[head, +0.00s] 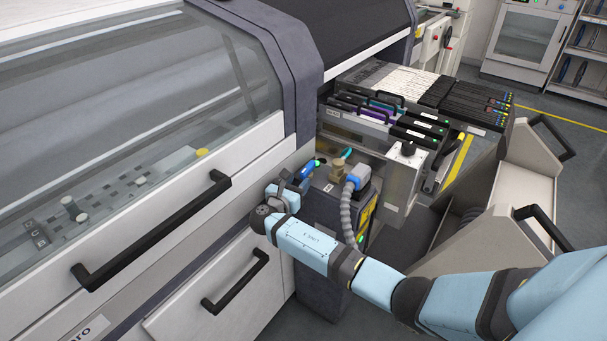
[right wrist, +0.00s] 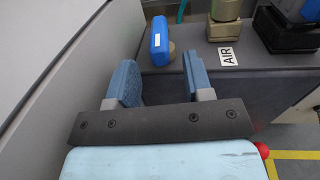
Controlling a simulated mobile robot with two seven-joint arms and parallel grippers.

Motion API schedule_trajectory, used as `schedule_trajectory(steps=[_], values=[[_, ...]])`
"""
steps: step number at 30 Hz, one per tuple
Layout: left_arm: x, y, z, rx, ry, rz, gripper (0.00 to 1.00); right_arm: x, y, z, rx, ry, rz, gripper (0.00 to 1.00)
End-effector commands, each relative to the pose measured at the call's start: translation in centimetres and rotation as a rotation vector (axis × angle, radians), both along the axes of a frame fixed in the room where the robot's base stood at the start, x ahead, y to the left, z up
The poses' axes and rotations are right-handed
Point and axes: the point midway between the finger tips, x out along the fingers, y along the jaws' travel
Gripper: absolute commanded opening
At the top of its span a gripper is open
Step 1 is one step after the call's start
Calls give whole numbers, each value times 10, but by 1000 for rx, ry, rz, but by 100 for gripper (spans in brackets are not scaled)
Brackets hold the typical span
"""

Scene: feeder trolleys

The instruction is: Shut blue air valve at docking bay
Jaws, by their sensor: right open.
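The blue air valve handle (right wrist: 158,36) has a white label and lies beyond my right gripper, roughly in line with the gap between its fingers. A small brass part shows beside it. An AIR label (right wrist: 228,56) is on the dark box to its right. In the head view the blue handle (head: 307,169) sits on top of the dark docking box (head: 325,211). My right gripper (head: 291,184) is beside the box's left edge; its open, empty fingers (right wrist: 162,78) also show in the right wrist view. My left gripper is out of view.
A brass fitting (head: 338,170) and a blue connector (head: 353,181) with a grey hose (head: 346,215) stand right of the valve. The white machine front (head: 190,235) with black handles is close on the left. Feeder trolley parts (head: 470,235) flank my right arm.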

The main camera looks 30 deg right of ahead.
Motion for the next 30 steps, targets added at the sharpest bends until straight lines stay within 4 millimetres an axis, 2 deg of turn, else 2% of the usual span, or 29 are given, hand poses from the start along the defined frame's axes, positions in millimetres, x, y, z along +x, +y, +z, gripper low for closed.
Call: schedule_trajectory(steps=[1, 6, 12, 24, 26, 30], values=[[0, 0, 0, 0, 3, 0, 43, -6, 12, 0, 4, 0, 3, 47], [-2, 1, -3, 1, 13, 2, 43, -25, 45, 0, 4, 0, 2, 47], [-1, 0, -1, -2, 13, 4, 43, -39, 70, 0, 2, 0, 0, 47], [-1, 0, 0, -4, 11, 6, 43, -44, 78, 0, 0, 0, -1, 47], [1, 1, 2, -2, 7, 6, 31, -44, 78, 0, 1, 0, 0, 47], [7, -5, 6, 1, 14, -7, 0, -51, 79, -8, 57, -7, 23, 47]])
